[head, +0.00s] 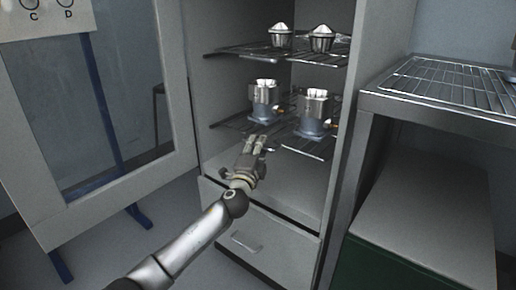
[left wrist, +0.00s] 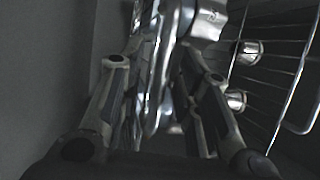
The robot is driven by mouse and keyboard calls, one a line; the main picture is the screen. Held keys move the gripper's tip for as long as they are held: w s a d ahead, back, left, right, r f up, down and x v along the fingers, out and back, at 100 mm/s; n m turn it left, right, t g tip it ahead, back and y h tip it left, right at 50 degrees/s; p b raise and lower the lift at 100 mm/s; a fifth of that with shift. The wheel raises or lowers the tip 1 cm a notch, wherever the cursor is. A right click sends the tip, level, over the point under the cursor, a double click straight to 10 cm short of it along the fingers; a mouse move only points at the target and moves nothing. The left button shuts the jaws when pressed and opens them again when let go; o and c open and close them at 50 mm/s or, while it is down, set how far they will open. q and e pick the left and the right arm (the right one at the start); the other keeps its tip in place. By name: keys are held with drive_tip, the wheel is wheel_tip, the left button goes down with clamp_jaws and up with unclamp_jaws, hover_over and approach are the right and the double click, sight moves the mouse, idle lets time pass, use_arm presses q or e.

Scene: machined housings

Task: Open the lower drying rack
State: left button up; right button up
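The lower drying rack (head: 228,123) is a dark wire shelf inside the open cabinet, with two metal housings, a left one (head: 264,98) and a right one (head: 314,108), standing on it. My left gripper (head: 255,142) is in front of this rack, just below the left housing, and hides part of the rack's front edge. In the left wrist view the fingers (left wrist: 153,62) are spread, with shiny metal showing beyond the gap. Rack wires (left wrist: 285,62) and a bent bar run to the right of the fingers. Contact with the rack cannot be told. My right gripper is not in view.
The upper rack (head: 235,50) holds two metal cups (head: 321,40). The cabinet door (head: 110,185) stands open at left. A drawer (head: 262,243) lies below. A bench with a wire grid (head: 445,82) stands at right.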

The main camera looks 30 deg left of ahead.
use_arm(q)
drive_tip(key=shift+w+a+r, duration=0.1)
drive_tip(key=shift+w+a, duration=0.05)
drive_tip(key=shift+w, duration=0.25)
clamp_jaws()
